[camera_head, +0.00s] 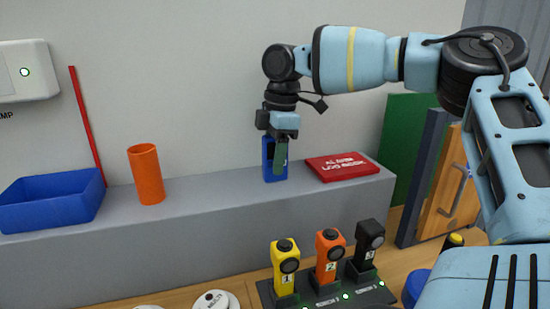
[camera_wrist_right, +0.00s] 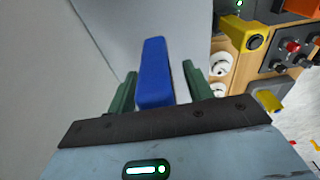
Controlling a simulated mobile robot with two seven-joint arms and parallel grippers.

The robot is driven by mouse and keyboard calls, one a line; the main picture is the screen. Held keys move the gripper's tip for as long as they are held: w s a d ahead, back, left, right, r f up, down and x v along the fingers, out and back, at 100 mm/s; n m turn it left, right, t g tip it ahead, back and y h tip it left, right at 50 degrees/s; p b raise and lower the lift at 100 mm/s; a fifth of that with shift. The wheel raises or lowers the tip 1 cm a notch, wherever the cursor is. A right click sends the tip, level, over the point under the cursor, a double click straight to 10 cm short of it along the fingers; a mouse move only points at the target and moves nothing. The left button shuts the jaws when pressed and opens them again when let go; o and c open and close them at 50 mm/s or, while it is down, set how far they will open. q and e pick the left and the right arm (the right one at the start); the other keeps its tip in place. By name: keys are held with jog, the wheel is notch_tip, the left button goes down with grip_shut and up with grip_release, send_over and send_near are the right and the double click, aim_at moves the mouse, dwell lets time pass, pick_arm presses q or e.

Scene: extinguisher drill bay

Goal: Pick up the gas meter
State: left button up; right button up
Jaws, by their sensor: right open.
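The gas meter, a blue upright block with a dark face (camera_head: 267,168), stands on the grey ledge against the wall in the head view. My right gripper (camera_head: 279,158) points down at it, and a green finger covers part of its front. In the right wrist view the blue meter (camera_wrist_right: 154,74) lies between the two green fingers of my right gripper (camera_wrist_right: 160,72). The fingers are open, one on each side, with a gap visible on the right side. My left gripper is not in view.
A red log book (camera_head: 342,166) lies just right of the meter on the ledge (camera_head: 215,195). An orange cup (camera_head: 147,175) and a blue bin (camera_head: 50,213) stand to the left. Numbered yellow, orange and black torches (camera_head: 328,258) stand in a charger below, in front.

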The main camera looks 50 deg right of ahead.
grip_shut()
jog(key=shift+r, duration=0.2)
jog(key=shift+r, duration=0.2)
notch_tip(320, 180, up, 3)
jog(key=shift+f, duration=0.1)
jog(key=s+a+r+b, duration=0.1)
jog(key=s+a, duration=0.8)
jog(key=a, duration=0.3)
jog(key=shift+s+a+r, duration=0.2)
jog(key=shift+s+a, duration=0.1)
jog(key=shift+s, duration=0.1)
